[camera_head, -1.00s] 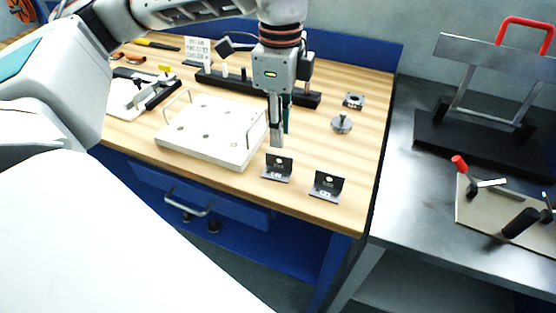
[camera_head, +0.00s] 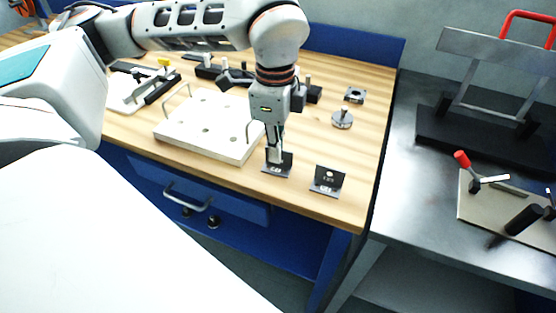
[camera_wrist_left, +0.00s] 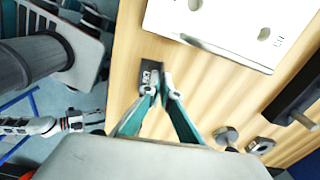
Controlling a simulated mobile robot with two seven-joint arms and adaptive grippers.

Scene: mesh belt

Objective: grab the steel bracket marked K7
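Two dark angle brackets stand near the front edge of the wooden bench, each with an upright plate and a small pale mark on its foot. The left bracket (camera_head: 286,168) is partly hidden by my left gripper (camera_head: 274,157), whose fingertips are down at its upright plate. The right bracket (camera_head: 328,180) stands free beside it. Their marks are too small to read surely, so I cannot tell which is K7. In the left wrist view, the teal-sided fingers (camera_wrist_left: 161,88) show a small gap at the tips, close to the bracket (camera_wrist_left: 150,72). My right gripper is out of view.
A white fixture plate (camera_head: 207,128) with two handles lies just left of the gripper. A round knobbed part (camera_head: 342,119) and a small square block (camera_head: 354,95) lie behind. A steel table (camera_head: 420,200) stands to the right. The bench's front edge is close.

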